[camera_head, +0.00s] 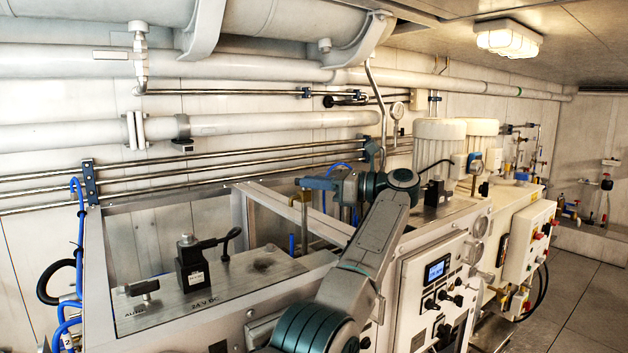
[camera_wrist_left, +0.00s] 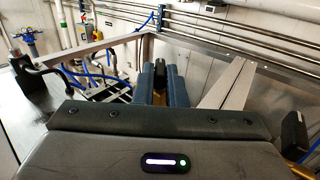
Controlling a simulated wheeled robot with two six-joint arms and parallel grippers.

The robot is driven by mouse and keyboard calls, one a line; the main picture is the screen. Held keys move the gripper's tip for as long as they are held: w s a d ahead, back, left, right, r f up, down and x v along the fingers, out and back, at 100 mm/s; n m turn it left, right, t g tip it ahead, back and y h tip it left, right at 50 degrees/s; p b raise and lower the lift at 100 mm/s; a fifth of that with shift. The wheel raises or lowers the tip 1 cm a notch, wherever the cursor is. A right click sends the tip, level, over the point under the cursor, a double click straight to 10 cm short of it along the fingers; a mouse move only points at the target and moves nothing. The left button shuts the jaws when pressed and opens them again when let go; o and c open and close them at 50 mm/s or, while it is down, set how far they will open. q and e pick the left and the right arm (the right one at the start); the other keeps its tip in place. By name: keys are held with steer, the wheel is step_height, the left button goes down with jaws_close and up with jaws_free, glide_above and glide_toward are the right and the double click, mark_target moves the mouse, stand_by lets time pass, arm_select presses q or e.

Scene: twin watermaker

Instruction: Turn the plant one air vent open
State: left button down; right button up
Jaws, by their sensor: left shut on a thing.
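My left gripper (camera_head: 316,184) reaches in over the open-topped frame of the near unit, its blue-grey fingers pointing left in the head view. A brass fitting (camera_head: 304,215) stands upright just below the fingertips. In the left wrist view the two fingers (camera_wrist_left: 162,84) are close together, with a dark piece (camera_wrist_left: 157,70) between them and a bit of brass below it. The gripper is shut on this piece, which looks like the air vent's handle. The fingers hide most of it, so its angle cannot be told. My right gripper is in neither view.
A black valve block (camera_head: 192,262) and a small T-handle (camera_head: 138,288) stand on the near unit's metal top (camera_head: 235,285). Its frame edges surround the fitting. Steel pipes (camera_head: 240,158) run along the wall behind. A control panel (camera_head: 433,285) is at right.

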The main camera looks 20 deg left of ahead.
arm_select(q)
steer(key=shift+g, duration=0.3)
steer(key=c, duration=1.5)
jaws_free()
